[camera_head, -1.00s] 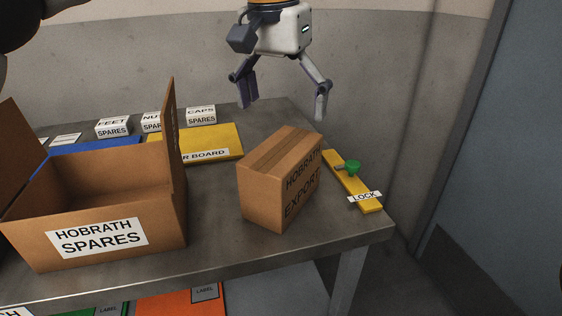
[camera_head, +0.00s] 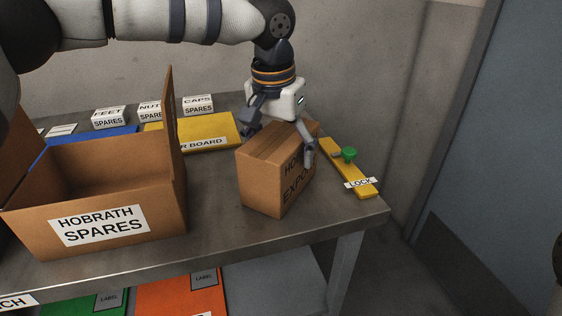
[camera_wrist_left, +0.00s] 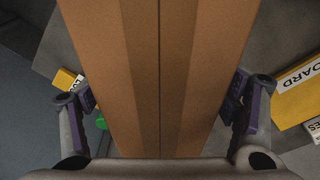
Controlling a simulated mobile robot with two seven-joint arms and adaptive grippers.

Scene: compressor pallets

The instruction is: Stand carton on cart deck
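The brown carton (camera_head: 262,180), marked HOBRATH EXPORT, stands on the metal bench near its right end. My left gripper (camera_head: 279,145) is over it from above, with one finger on each side of its top. In the left wrist view the carton's taped top (camera_wrist_left: 160,60) fills the middle between the two spread fingers. A small gap seems to show between carton and fingers, so the left gripper looks open around it. My right gripper is not in view. I cannot make out a cart deck.
An open HOBRATH SPARES box (camera_head: 125,190) stands left of the carton. A yellow lock plate (camera_head: 345,168) with a green knob (camera_head: 349,154) lies to its right. A yellow board (camera_head: 215,130) and small spares boxes (camera_head: 198,105) are behind. The bench front edge (camera_head: 270,236) is near.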

